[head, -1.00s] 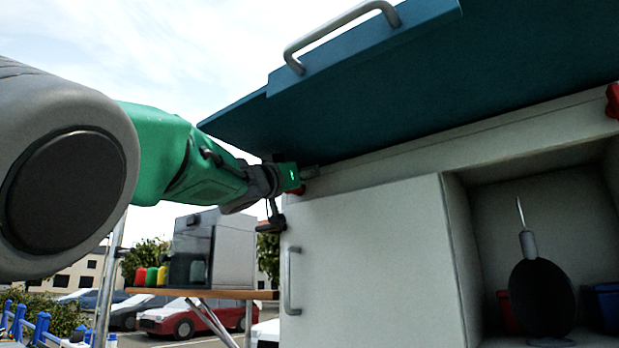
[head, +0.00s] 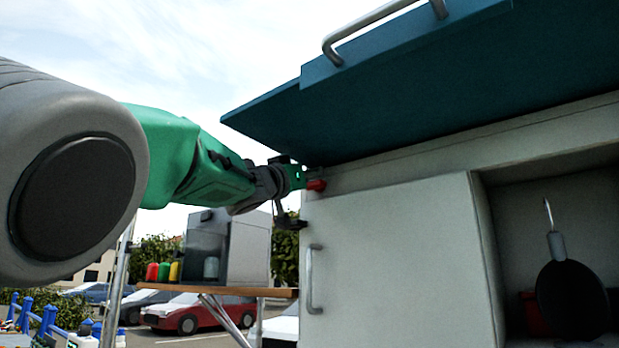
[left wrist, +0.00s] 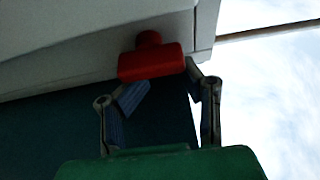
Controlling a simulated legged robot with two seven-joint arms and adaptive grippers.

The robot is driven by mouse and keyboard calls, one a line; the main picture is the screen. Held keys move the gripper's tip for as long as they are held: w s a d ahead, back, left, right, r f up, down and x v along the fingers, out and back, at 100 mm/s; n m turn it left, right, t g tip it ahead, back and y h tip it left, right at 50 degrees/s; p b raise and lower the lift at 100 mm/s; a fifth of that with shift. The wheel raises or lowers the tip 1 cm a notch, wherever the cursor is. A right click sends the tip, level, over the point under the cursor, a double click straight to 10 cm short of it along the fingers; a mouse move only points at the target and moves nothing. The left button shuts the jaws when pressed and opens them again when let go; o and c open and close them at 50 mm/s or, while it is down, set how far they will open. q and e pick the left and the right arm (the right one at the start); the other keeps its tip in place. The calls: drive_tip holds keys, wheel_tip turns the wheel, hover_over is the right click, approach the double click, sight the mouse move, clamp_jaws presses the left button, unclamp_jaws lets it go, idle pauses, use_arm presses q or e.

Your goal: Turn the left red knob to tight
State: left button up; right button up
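The left red knob (head: 316,185) is at the upper left corner of the cabinet front, just under the teal lid. In the left wrist view the red knob (left wrist: 150,63) shows a wide bar and a round stem against the pale panel. My left gripper (head: 303,179) is at the knob, its fingers hard to make out in the head view. In the left wrist view the left gripper's fingers (left wrist: 167,84) are apart, one tip below the knob's bar and one beside its right end. I cannot tell whether either touches. My right gripper is not in view.
The raised teal lid (head: 420,85) with its metal handle (head: 385,24) overhangs the knob. Below is a white cabinet door (head: 400,255) with a handle (head: 313,280). A dark pan (head: 572,298) hangs in the open compartment at right. A wooden table (head: 250,292) stands behind.

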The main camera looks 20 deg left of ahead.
use_arm(q)
drive_tip(key=shift+w+d+f, duration=0.1)
drive_tip(key=shift+d+f, duration=0.2)
drive_tip(key=shift+d, duration=0.2)
drive_tip(key=shift+a+f, duration=0.1)
drive_tip(key=shift+a, duration=0.25)
drive_tip(key=shift+s, duration=0.2)
drive_tip(key=s+a+b, duration=0.3)
drive_tip(key=s+a, duration=0.7)
drive_tip(key=s, duration=0.1)
drive_tip(key=shift+r, duration=0.4)
